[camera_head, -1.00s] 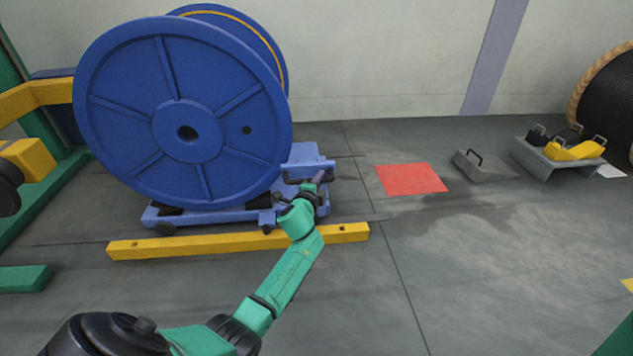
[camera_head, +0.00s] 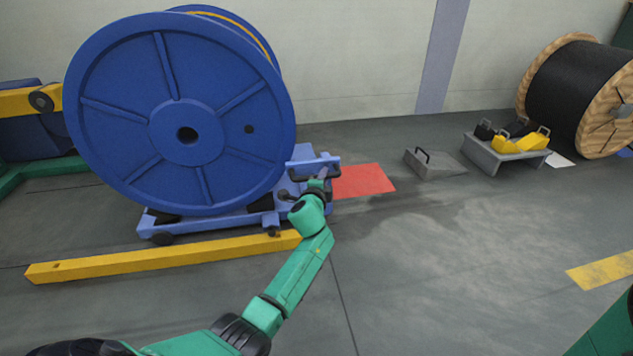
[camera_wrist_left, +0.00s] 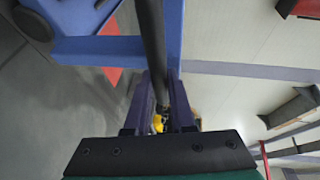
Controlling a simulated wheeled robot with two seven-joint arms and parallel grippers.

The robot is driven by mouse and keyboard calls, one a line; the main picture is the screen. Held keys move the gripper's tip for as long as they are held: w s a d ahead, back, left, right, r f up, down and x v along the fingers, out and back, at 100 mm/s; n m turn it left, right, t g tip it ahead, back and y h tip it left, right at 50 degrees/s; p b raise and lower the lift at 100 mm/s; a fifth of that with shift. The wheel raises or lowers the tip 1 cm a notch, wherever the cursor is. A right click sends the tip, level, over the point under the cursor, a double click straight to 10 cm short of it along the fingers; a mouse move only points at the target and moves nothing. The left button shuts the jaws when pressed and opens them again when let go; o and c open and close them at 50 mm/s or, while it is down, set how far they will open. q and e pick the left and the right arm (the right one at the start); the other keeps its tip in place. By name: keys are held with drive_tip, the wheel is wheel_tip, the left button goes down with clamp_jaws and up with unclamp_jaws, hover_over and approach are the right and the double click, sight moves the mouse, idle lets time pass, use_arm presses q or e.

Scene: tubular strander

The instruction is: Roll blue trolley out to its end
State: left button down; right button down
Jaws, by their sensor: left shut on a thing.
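The blue trolley (camera_head: 215,221) carries a large blue reel (camera_head: 187,95) and stands on the floor at the left of the head view. A dark push bar (camera_head: 325,171) is at its right end. My left gripper (camera_head: 318,186) is at this bar. In the left wrist view, the two purple fingers of my left gripper (camera_wrist_left: 161,105) are closed around the dark bar (camera_wrist_left: 152,45), beside the blue trolley frame (camera_wrist_left: 100,48). The trolley's right end stands at the near left edge of a red floor patch (camera_head: 364,180). My right gripper is not in view.
A yellow beam (camera_head: 160,258) lies along the trolley's near side. To the right, a grey wedge with a handle (camera_head: 435,164), a grey stand (camera_head: 508,157) with yellow and black blocks, and a black cable drum (camera_head: 570,90) stand near the wall.

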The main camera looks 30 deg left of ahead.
use_arm(q)
drive_tip(key=shift+a+f, duration=0.25)
drive_tip(key=shift+a+r, duration=0.15)
drive_tip(key=shift+a, duration=0.1)
drive_tip(key=c, duration=0.9)
unclamp_jaws()
drive_tip(key=shift+c, duration=0.2)
drive_tip(key=shift+o, duration=0.9)
drive_tip(key=shift+d, duration=0.15)
